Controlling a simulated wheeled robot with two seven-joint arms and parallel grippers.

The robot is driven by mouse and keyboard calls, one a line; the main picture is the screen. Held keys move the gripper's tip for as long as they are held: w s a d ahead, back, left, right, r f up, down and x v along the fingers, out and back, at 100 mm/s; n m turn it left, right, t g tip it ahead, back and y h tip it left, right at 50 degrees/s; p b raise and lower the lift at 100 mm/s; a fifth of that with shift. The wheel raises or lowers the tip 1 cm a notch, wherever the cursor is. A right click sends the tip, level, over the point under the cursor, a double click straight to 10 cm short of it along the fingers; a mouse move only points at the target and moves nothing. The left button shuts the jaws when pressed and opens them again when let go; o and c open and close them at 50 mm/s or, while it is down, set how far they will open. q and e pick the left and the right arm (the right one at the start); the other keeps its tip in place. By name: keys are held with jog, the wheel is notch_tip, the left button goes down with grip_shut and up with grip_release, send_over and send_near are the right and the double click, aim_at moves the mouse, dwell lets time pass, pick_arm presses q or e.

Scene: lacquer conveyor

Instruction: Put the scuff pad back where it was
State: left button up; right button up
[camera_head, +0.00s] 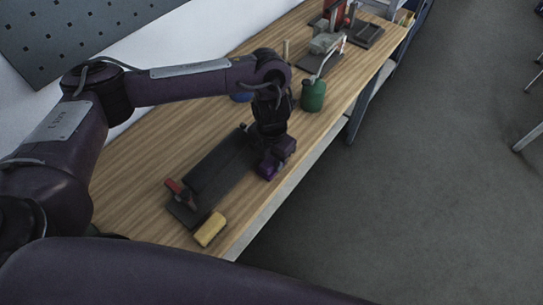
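My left gripper (276,157) points down over the front edge of the wooden bench, just right of the dark conveyor. Its purple end parts are close together, and I cannot tell whether they are open or shut or hold something. A small bright purple patch (267,170) shows at its lower tip; I cannot tell whether it is a finger or a pad. A yellow block (210,229) lies on the bench near the front edge, apart from the gripper. I cannot tell for sure which thing is the scuff pad. My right gripper is not in view.
The dark conveyor (221,166) lies along the bench (134,189), with a red-handled clamp (179,192) at its near end. A green container (313,95) stands behind the gripper, a blue item (241,97) beside my arm. Grey and red equipment (328,42) stands farther back.

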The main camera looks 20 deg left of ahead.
aim_at(272, 159)
pick_arm(q)
jog(key=shift+o, duration=1.4)
jog(key=shift+r, duration=0.1)
notch_tip(272, 159, up, 12)
jog(key=shift+p, duration=0.35)
